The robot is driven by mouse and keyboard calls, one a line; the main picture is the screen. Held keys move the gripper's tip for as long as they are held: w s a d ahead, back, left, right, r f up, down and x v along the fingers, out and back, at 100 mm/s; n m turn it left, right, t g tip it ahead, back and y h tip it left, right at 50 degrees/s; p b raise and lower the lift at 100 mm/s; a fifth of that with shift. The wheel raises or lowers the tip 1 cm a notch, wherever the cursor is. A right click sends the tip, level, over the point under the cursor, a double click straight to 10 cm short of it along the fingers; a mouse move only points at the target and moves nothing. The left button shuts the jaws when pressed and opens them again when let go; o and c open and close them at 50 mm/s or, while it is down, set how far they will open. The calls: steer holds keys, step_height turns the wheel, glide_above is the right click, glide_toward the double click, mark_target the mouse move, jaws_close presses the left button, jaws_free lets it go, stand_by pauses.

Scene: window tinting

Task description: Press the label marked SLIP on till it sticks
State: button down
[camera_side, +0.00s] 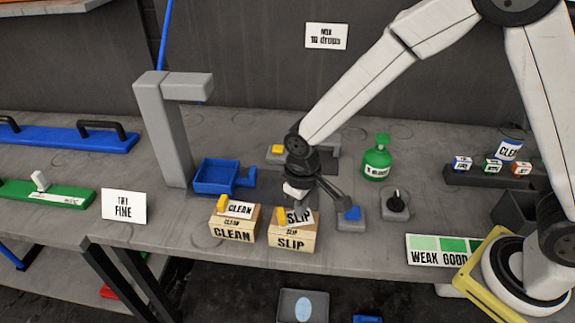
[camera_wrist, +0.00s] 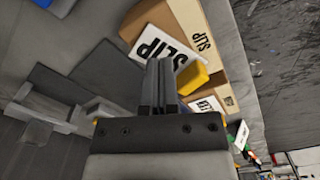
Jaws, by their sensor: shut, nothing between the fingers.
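A white label marked SLIP (camera_side: 300,217) lies tilted at the top of a cardboard box marked SLIP (camera_side: 292,240), beside a yellow piece (camera_side: 281,213). In the wrist view the label (camera_wrist: 158,44) lies partly over the box's edge, with the yellow piece (camera_wrist: 194,78) at its right. My gripper (camera_side: 297,192) is just above and behind the box. In the wrist view its shut, empty fingers (camera_wrist: 160,64) overlap the label's lower edge. I cannot tell whether they touch it.
A similar box marked CLEAN (camera_side: 233,233) stands to the left. A blue tray (camera_side: 213,177) and a grey post (camera_side: 164,130) are behind it. A blue-topped block (camera_side: 351,215), a black knob (camera_side: 395,203) and a green bottle (camera_side: 377,160) stand to the right. The table's front edge is close.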

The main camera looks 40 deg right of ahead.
steer(key=shift+r, duration=2.85)
steer(key=s+d+m+t, duration=0.1)
steer(key=s+d, duration=0.3)
steer(key=d, duration=0.3)
steer(key=s+d+m+t, duration=0.1)
steer(key=s+d+m, duration=0.1)
steer(key=s+d, duration=0.3)
steer(key=shift+d+r+t, duration=0.3)
steer(key=shift+d, duration=1.4)
